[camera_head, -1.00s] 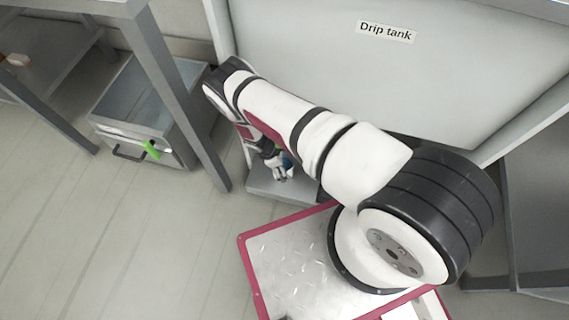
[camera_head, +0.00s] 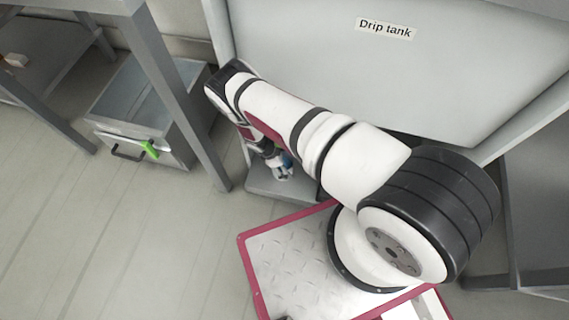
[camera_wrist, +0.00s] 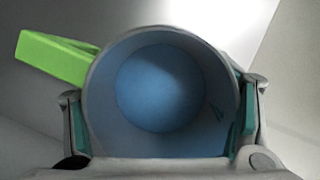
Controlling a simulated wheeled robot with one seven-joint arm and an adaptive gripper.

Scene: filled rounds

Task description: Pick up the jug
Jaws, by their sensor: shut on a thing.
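The jug (camera_wrist: 160,88) fills the middle of the wrist view, seen from above into its open mouth. It has a pale grey rim, and blue shows inside; I cannot tell whether that is liquid or the bottom. A bright green handle (camera_wrist: 55,57) sticks out at its upper left. My gripper (camera_wrist: 163,118) is shut on the jug, with a teal-padded finger on each side. In the head view my gripper (camera_head: 279,166) is low in front of the drip tank, above a grey ledge. A bit of blue shows beside it; my arm hides most of the jug there.
The drip tank (camera_head: 330,65) stands behind my arm, with a grey ledge (camera_head: 275,190) below it. A table leg (camera_head: 185,95) is close left of my gripper. Further left is a low grey box (camera_head: 130,85) with a green piece (camera_head: 151,149).

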